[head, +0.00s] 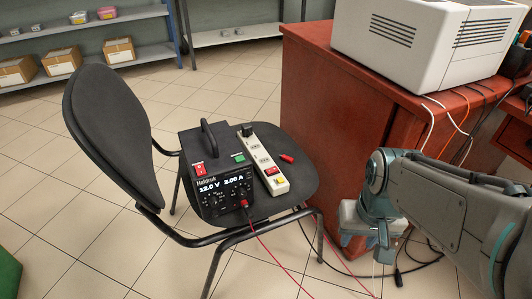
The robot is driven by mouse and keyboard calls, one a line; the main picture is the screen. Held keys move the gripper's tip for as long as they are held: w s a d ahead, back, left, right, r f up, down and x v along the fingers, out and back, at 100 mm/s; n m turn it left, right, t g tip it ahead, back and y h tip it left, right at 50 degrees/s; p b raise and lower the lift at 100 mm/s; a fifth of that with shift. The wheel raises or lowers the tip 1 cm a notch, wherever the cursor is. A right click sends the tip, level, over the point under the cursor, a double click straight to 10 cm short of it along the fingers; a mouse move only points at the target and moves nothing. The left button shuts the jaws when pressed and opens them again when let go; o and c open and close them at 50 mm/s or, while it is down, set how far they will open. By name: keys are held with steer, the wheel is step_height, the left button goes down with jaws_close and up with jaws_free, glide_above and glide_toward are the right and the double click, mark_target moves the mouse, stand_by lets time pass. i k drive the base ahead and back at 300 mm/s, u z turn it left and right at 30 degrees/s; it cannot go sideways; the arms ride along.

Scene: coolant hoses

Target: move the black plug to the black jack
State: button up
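The black power supply (218,180) stands on the chair seat, its display lit with 12.0 V and 2.00 A. A red plug (244,203) with a red cable sits at the lower right of its front panel. The black jack cannot be told apart on the dark panel. A small black plug-like piece (398,279) on a black cable shows low, near the floor, just right of my gripper; I cannot tell for certain that it is the black plug. My gripper (383,257) points down, right of the chair, apart from the supply. Its fingers are too small to read.
A white power strip (264,160) with a black adapter (247,131) and a loose red piece (287,157) lie on the chair (302,181). A red cabinet (340,115) carrying a white machine (410,40) stands behind my arm. Cables trail on the tiled floor.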

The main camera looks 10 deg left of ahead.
mark_target(247, 209)
steer(key=z, duration=2.1)
steer(key=k, duration=1.55)
steer(key=u, duration=2.35)
steer(key=i, duration=0.5)
